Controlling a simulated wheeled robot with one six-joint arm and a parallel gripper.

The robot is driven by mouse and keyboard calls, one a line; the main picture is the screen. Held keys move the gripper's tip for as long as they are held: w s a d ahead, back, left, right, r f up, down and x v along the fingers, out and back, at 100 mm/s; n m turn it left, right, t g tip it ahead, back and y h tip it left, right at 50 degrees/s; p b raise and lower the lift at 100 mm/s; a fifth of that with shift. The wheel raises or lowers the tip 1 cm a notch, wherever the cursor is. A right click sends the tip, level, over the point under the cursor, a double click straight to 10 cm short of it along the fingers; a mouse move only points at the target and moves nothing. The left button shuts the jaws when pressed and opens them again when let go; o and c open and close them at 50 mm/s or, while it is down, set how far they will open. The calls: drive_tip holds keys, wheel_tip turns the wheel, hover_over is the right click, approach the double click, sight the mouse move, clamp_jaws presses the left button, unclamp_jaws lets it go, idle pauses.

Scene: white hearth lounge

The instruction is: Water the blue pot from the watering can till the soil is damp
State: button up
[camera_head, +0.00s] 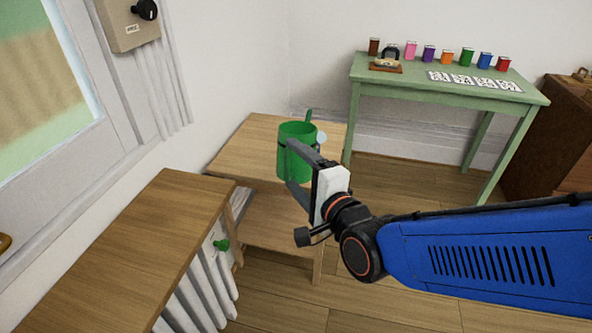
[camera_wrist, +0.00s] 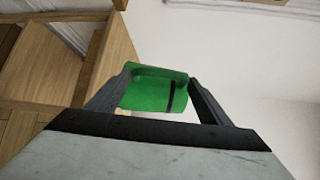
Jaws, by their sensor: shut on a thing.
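The green watering can (camera_head: 296,146) is held in my gripper (camera_head: 287,163) in the head view, above or at the small wooden side table. Its spout sticks up at the back. In the wrist view the can (camera_wrist: 150,90) sits between the two dark fingers of my gripper (camera_wrist: 160,92), which are shut on it. I cannot tell from these frames whether its base touches the table. No blue plant pot or soil is visible in either view.
The wooden side table (camera_head: 252,140) stands by the wall. A wooden-topped radiator cover (camera_head: 135,250) is at the front left, under a window. A green table (camera_head: 440,87) holds several coloured tins, including a blue one (camera_head: 485,61), and cards. A brown cabinet (camera_head: 548,140) stands far right.

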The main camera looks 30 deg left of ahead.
drive_tip(key=shift+r, duration=0.3)
drive_tip(key=shift+r, duration=0.35)
drive_tip(key=shift+r, duration=0.3)
drive_tip(key=shift+r+m+g, duration=0.3)
drive_tip(key=shift+r+g, duration=0.05)
drive_tip(key=shift+g, duration=0.05)
drive_tip(key=shift+r+h, duration=0.4)
drive_tip(key=shift+r, duration=0.25)
drive_tip(key=shift+d+r+m, duration=0.1)
drive_tip(key=shift+r+m, duration=0.3)
drive_tip(key=shift+r, duration=0.2)
drive_tip(key=shift+f, duration=0.1)
drive_tip(key=shift+w+f+n+t+y, duration=0.1)
drive_tip(key=shift+f+n+t+y, duration=0.3)
drive_tip(key=shift+f, duration=1)
drive_tip(key=shift+s+f+n+t+y, duration=0.15)
drive_tip(key=shift+f+n, duration=0.3)
drive_tip(key=shift+f, duration=0.95)
drive_tip(key=shift+w+f+n+t+y, duration=0.15)
drive_tip(key=shift+f+n+y, duration=0.25)
drive_tip(key=shift+f, duration=1)
